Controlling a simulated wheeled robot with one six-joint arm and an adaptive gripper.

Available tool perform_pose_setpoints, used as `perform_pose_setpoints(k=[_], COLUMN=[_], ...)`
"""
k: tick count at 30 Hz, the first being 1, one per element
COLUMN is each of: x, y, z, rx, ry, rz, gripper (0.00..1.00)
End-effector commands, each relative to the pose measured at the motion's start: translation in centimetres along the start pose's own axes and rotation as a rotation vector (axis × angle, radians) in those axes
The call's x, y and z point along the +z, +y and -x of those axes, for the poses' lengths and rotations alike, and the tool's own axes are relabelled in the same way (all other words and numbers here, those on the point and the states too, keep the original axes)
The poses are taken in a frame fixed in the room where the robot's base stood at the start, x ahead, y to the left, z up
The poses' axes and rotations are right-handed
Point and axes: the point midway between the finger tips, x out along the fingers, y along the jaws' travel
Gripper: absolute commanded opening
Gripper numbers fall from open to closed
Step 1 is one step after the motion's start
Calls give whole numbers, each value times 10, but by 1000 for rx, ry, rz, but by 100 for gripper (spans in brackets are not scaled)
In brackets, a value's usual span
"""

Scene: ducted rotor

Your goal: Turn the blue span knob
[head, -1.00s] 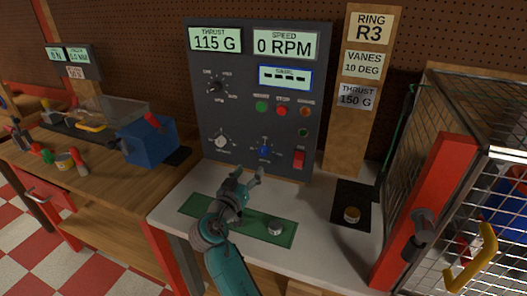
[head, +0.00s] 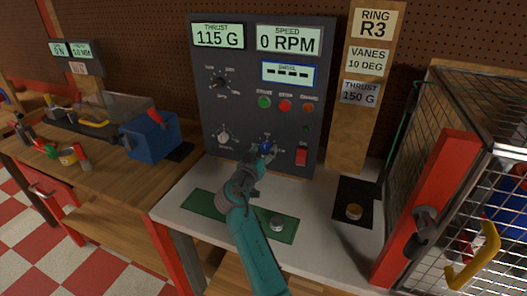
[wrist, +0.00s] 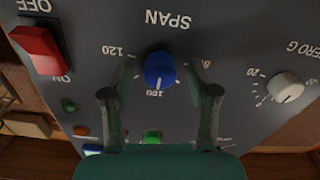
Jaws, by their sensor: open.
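The blue span knob (wrist: 160,70) is on the grey control panel, upside down in the wrist view, with its white pointer mark toward the 100 label. My gripper (wrist: 160,75) is open, with one finger on each side of the knob; a gap shows on both sides. In the head view the knob (head: 265,146) shows just past my gripper (head: 264,153), low on the panel (head: 230,120). Whether the fingertips touch the panel cannot be told.
The white zero knob (wrist: 286,87) and red power switch (wrist: 40,48) flank the span knob. The panel displays read THRUST 115 G and SPEED 0 RPM. A green mat (head: 200,204) with a metal weight (head: 277,224) lies below, and a wire cage (head: 440,130) stands right.

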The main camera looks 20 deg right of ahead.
Motion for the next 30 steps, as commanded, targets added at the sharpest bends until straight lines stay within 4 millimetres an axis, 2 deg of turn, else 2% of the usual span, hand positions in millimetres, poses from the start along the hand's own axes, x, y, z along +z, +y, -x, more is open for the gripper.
perform_pose_setpoints(k=[2, 6, 9, 20, 30], x=[0, 0, 0, 0, 0], y=[0, 0, 0, 0, 0], z=[0, 0, 0, 0, 0], rx=[0, 0, 0, 0, 0], ry=[0, 0, 0, 0, 0], rz=[0, 0, 0, 45, 278], gripper=[57, 22, 0, 0, 0])
